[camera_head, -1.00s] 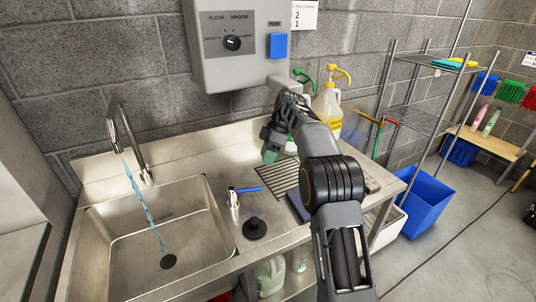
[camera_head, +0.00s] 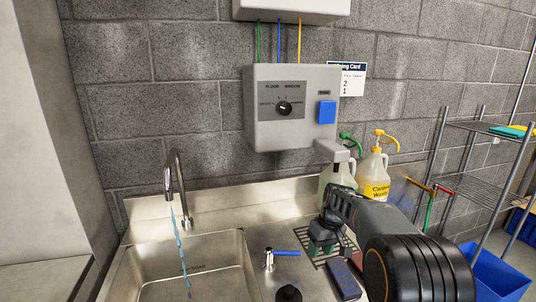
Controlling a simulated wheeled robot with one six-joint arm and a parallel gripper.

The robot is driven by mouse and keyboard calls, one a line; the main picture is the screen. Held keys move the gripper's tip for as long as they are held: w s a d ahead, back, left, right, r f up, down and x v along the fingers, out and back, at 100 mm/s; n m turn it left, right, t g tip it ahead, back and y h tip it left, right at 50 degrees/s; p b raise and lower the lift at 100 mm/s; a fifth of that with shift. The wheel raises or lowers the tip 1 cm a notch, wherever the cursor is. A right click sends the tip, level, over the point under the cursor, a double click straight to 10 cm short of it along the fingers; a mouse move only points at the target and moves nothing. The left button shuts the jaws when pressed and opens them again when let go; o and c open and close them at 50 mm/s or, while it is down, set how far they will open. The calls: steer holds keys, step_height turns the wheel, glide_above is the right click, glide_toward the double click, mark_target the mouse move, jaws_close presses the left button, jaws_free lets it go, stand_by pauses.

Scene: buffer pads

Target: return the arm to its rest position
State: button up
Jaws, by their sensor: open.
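My arm reaches in from the lower right, over the right part of the steel sink counter (camera_head: 160,206). My gripper (camera_head: 322,236) is at its far end, above the drain grate, below and in front of the grey dispenser (camera_head: 285,128). The gripper is open. Its fingers are small and dark, and a dark green thing (camera_head: 318,248) shows right at or below them. I cannot tell whether they touch it. The arm hides part of the counter to the right.
A running faucet (camera_head: 182,190) stands over the sink basin (camera_head: 190,262). A small blue-handled valve (camera_head: 270,260) is on the counter. A clear jug (camera_head: 335,178) and a yellow-labelled jug (camera_head: 374,178) stand behind my arm. A wire shelf (camera_head: 478,190) and blue bin (camera_head: 495,275) are at the right.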

steer(key=s+r+m+t+h+p, duration=0.1)
steer(key=s+r+m+t, duration=0.1)
steer(key=s, duration=0.9)
steer(key=s+r+m+t+h, duration=0.1)
steer(key=s+r+m+t, duration=0.1)
steer(key=s, duration=1)
steer(key=shift+d+p, duration=0.25)
steer(key=shift+p, duration=0.1)
